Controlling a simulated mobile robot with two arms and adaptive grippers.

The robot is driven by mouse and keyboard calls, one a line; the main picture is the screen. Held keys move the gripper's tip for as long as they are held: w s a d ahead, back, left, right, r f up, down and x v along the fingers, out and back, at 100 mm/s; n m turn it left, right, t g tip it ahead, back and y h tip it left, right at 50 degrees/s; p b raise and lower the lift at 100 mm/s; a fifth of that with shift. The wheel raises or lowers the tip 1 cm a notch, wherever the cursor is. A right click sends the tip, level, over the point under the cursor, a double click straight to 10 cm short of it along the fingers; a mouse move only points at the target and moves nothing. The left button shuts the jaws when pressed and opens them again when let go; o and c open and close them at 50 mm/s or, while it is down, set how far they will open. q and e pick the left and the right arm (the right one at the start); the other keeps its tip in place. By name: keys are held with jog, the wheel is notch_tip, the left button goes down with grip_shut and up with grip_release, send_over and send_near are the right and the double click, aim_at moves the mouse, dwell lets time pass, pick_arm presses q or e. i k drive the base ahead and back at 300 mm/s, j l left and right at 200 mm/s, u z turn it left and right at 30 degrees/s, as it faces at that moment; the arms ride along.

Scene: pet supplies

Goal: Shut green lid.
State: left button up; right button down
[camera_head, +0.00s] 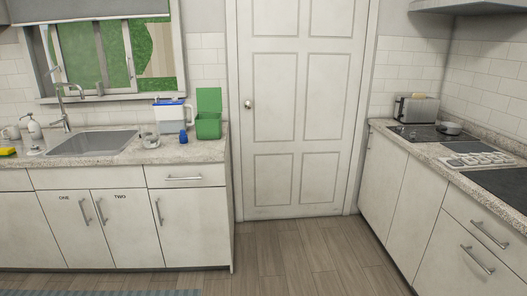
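A green box (208,128) stands on the left counter near its right end. Its green lid (209,100) is raised upright at the back, so the box is open. The inside of the box is too small to make out. Neither of my grippers shows in the head view.
Left of the green box stand a clear container with a blue-and-white lid (170,116), a small blue item (183,135) and a glass bowl (150,140). A sink (95,143) is further left. A white door (298,105) is shut.

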aim_at(209, 100)
jog(key=i, duration=2.15)
